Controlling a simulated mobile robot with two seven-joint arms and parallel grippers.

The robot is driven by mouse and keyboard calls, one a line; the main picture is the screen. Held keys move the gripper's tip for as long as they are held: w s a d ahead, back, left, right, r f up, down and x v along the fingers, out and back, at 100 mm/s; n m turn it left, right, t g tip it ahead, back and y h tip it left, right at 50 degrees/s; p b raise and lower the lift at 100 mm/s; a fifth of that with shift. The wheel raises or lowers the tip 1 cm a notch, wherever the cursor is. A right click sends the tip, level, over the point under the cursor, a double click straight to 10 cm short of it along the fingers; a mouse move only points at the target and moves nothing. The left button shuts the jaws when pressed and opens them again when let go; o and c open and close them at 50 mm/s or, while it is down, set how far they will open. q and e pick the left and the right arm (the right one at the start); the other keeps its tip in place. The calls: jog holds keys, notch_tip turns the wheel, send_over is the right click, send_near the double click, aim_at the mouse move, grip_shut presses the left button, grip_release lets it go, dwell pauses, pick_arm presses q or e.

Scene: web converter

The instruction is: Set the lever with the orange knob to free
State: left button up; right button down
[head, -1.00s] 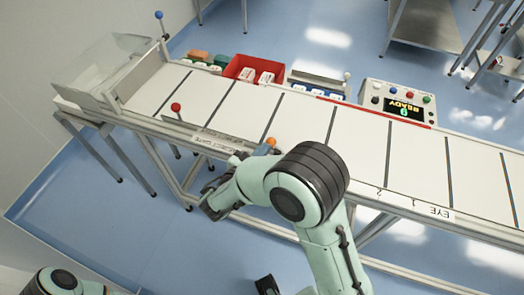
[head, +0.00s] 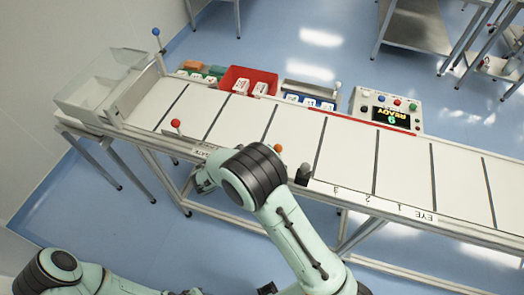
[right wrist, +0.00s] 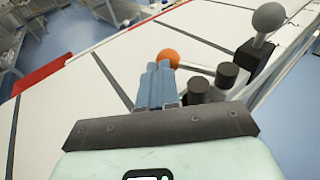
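The orange knob (head: 278,148) stands at the near edge of the white conveyor, just beyond my right arm's elbow in the head view. That arm hides most of its lever and label. In the right wrist view the orange knob (right wrist: 168,58) is just beyond the fingertips of my right gripper (right wrist: 160,68), which partly cover it. The two fingers stand close together with no clear gap. I cannot tell whether they touch the knob. The lever's setting cannot be read. My left arm is at the lower left of the head view; its gripper is out of frame.
A grey-knobbed lever (head: 304,169) stands right of the orange knob; a grey knob (right wrist: 268,17) shows in the wrist view. A red-knobbed lever (head: 176,123) is to the left. A red bin (head: 236,74) and control box (head: 409,107) line the far side. The belt is clear.

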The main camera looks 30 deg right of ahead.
jog(key=shift+p+x, duration=0.45)
jog(key=shift+x, duration=0.6)
pick_arm(q)
jog(key=shift+w+r, duration=0.85)
jog(key=shift+r, duration=0.2)
pick_arm(e)
jog(key=shift+w+d+r, duration=0.1)
jog(key=shift+d+r, duration=0.05)
jog(key=shift+d, duration=0.5)
